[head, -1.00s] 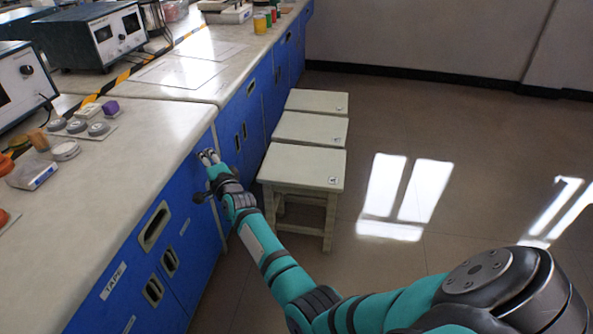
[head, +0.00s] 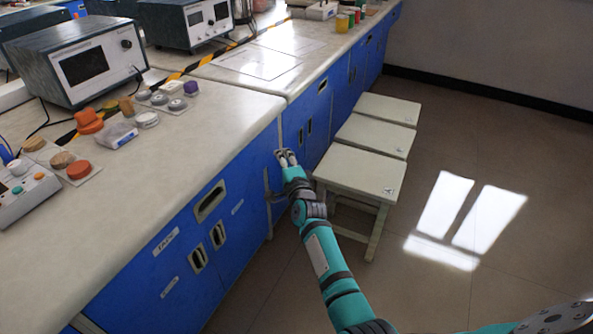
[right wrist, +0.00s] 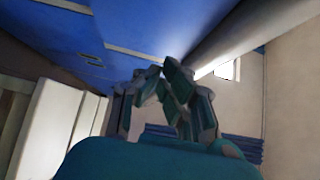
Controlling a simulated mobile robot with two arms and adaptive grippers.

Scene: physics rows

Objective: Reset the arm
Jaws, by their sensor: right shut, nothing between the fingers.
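My right arm reaches up from the lower right in the head view. Its right gripper (head: 286,157) is shut and empty, in front of the blue cabinet face below the bench edge. In the right wrist view the gripper (right wrist: 163,72) shows with its fingertips together and nothing between them. I cannot tell whether it touches the cabinet. My left arm and gripper are not in view.
The blue cabinets (head: 180,262) with recessed handles stand under the pale worktop (head: 214,117). Several white stools (head: 360,172) stand right of the gripper. Instruments (head: 88,62) and small parts sit on the bench. The floor (head: 500,150) at right is clear.

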